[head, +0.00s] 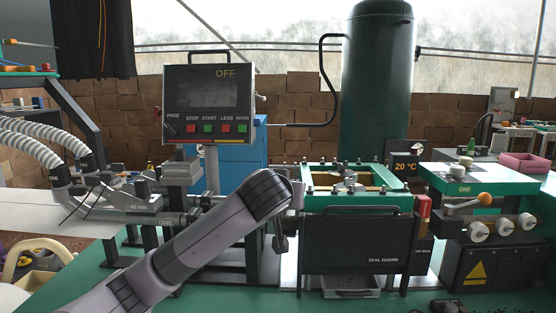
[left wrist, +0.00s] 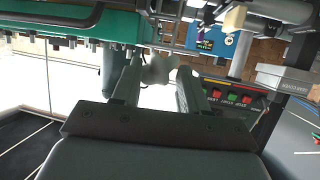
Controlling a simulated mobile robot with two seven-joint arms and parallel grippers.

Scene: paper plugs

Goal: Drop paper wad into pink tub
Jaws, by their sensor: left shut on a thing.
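My left gripper (left wrist: 158,72) is shut on a whitish, crumpled paper wad (left wrist: 160,66), which sits between its fingertips in the left wrist view. In the head view my left arm reaches in from the bottom left, and its hand is mostly hidden behind the forearm and wrist near the middle. The wad cannot be made out there. A pink tub (head: 525,162) stands at the far right on a machine top, well apart from my left gripper. Its inside is barely visible. My right gripper is not in view.
A control panel (head: 208,103) stands behind my arm. A green-framed press (head: 357,202) lies right of it. A green-topped machine (head: 478,186) with an orange-knobbed lever (head: 484,199) stands between the press and the tub. A dark green tank (head: 378,80) rises behind.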

